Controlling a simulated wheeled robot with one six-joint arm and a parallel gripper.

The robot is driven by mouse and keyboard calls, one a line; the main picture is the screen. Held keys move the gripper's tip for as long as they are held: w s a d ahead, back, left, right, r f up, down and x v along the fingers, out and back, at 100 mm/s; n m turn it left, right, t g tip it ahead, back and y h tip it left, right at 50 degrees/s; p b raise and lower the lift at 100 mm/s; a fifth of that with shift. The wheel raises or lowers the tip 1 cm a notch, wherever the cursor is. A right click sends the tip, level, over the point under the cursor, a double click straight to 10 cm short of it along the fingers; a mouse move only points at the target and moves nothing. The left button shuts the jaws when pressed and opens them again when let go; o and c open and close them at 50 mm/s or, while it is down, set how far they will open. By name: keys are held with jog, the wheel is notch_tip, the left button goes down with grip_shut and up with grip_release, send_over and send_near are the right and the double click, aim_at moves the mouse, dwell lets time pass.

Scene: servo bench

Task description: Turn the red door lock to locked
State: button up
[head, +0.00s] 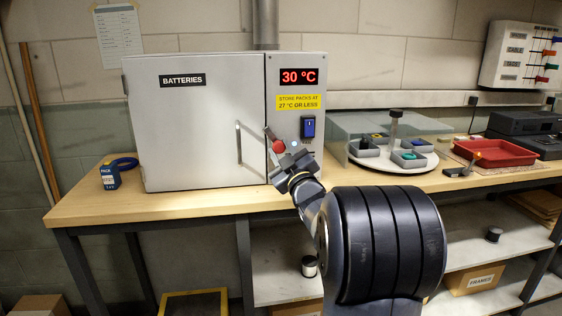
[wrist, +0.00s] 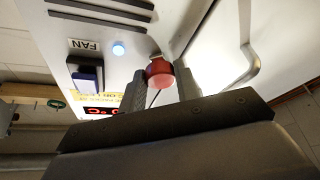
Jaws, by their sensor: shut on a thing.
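The red door lock (head: 278,146) is on the front of the white battery cabinet (head: 195,130), just right of the door's edge. In the wrist view the red lock (wrist: 160,73) is a round knob between my fingers. My gripper (head: 284,160) reaches up to it from the lower right, and its two fingers (wrist: 160,85) are shut on the lock from both sides. The cabinet door is closed, with a vertical handle (head: 239,143) left of the lock. My fingers hide the lock's sides, and I cannot tell which way it is turned.
A blue switch (head: 308,127) and a red display reading 30 °C (head: 299,77) are on the cabinet's right panel. A turntable (head: 385,160) and red tray (head: 495,152) stand to the right.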

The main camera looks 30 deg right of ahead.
jog(key=n+y, duration=0.1)
jog(key=n, duration=0.1)
jog(key=n+g, duration=0.1)
jog(key=n, duration=0.1)
jog(key=n+y, duration=0.1)
jog(key=n, duration=0.1)
jog(key=shift+d+r+n+g+y+p, duration=0.15)
jog(key=shift+r+n+g+y+p, duration=0.15)
jog(key=shift+n+g+p, duration=0.1)
jog(key=n+p, duration=0.1)
jog(key=n, duration=0.1)
jog(key=n+g+p, duration=0.1)
jog(key=n, duration=0.1)
jog(key=shift+r+g+y, duration=0.15)
jog(key=shift+g+y, duration=0.15)
jog(key=shift+n+p, duration=0.5)
jog(key=shift+n, duration=0.3)
jog(key=o, duration=1)
jog(key=shift+c, duration=0.2)
jog(key=shift+s, duration=0.1)
jog(key=s+d, duration=0.1)
jog(key=s, duration=0.9)
jog(key=shift+s+p, duration=0.3)
